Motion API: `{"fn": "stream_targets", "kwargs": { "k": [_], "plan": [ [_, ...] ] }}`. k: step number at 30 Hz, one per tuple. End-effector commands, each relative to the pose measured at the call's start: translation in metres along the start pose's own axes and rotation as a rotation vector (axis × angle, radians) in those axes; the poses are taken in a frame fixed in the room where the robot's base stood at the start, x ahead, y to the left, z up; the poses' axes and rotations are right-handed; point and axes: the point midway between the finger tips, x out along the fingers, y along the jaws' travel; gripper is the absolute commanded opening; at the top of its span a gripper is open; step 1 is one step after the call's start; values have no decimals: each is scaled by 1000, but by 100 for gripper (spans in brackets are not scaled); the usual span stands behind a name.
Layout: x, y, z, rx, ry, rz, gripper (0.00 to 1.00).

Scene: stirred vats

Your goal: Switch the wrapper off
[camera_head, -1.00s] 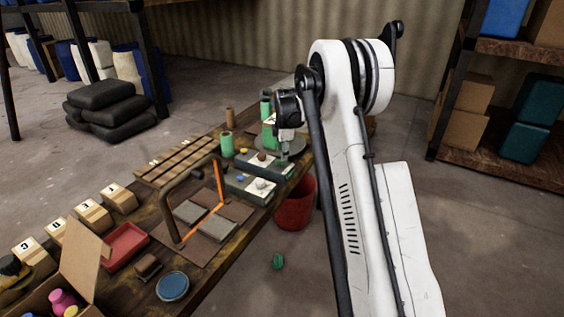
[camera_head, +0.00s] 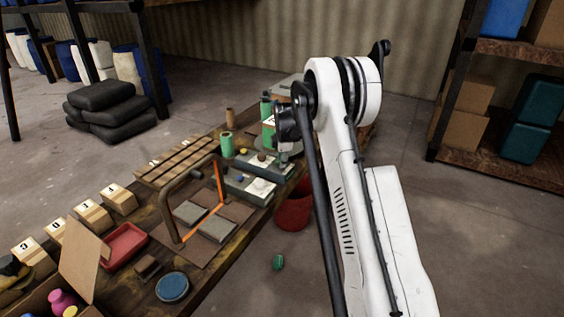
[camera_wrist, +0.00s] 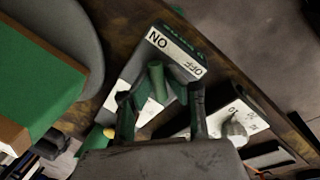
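The ON/OFF switch box (camera_wrist: 182,52) lies ahead of my gripper in the wrist view. Its label reads upside down there, with ON at the left and OFF at the right. A green stub, apparently its lever (camera_wrist: 157,78), stands between my fingers nearer the ON side. My gripper (camera_wrist: 160,100) is open, with one dark finger on each side of the stub; I cannot tell whether either touches it. In the head view my gripper (camera_head: 284,158) is low over the boxes, and the switch box (camera_head: 272,168) is partly hidden. The wrapper's round turntable (camera_wrist: 85,65) is at the left.
A second box (camera_wrist: 238,110) with a grey dial sits close at the right in the wrist view. A yellow button (camera_wrist: 108,132) is near the left finger. A green roll (camera_head: 227,144), an orange-bladed frame (camera_head: 219,188) and a red bin (camera_head: 294,206) are nearby.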

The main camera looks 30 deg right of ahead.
Motion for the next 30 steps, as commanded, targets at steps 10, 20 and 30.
{"fn": "stream_targets", "kwargs": {
  "k": [10,20,30],
  "plan": [
    [0,2,0,17,-4,4,0],
    [0,2,0,188,-38,6,0],
    [0,2,-2,497,-98,6,0]
  ]
}}
